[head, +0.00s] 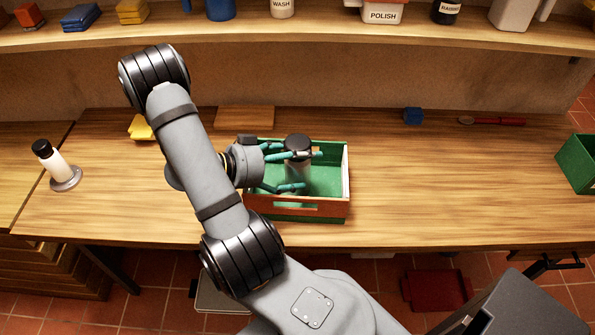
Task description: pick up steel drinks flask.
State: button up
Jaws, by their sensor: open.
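A grey steel flask with a black cap (298,143) stands inside a green crate (335,208) with an orange-brown front. My gripper (304,170) reaches in from the left with its teal fingers apart. One finger is on the far side of the flask and the other on the near side, so the flask's body lies between them. I cannot tell whether either finger touches it. The fingers hide part of the flask, and its base is hard to see.
A pale bottle with a black cap (51,162) stands on a grey round base at the left. A wooden board (245,117), a blue block (413,115) and a red-handled tool (497,121) lie at the back. A green bin (578,162) is at the right edge. The right of the bench is mostly clear.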

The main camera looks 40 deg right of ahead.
jog(key=c, duration=0.3)
jog(key=c, duration=1.4)
